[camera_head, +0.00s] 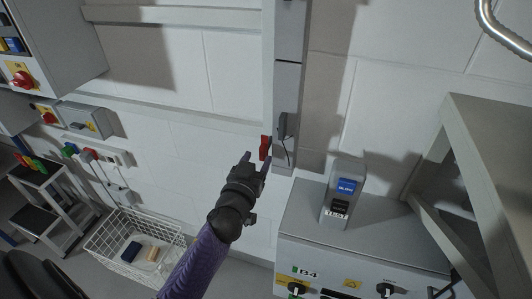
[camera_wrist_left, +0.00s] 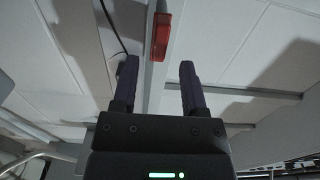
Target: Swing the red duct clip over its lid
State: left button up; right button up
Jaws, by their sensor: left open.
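The red duct clip (camera_head: 265,148) is a small red piece on the left side of the grey vertical duct (camera_head: 287,88) on the wall. In the left wrist view the clip (camera_wrist_left: 161,37) lies just beyond the fingertips, between their lines. My left gripper (camera_head: 257,161) is open and empty, just below and left of the clip. Its two fingers also show in the left wrist view (camera_wrist_left: 158,68), apart, with a gap between them and the clip. I cannot make out the lid's edge clearly. My right gripper is not in view.
A grey box with a blue label (camera_head: 341,194) stands on the cabinet (camera_head: 309,215) at lower right. A grey shelf frame (camera_head: 480,140) stands at the right. A white wire basket (camera_head: 103,232) is at lower left. A thin cable hangs beside the duct.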

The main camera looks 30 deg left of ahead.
aim_at(261, 152)
pick_arm(q)
jog(key=shift+x, duration=1.75)
grip_shut()
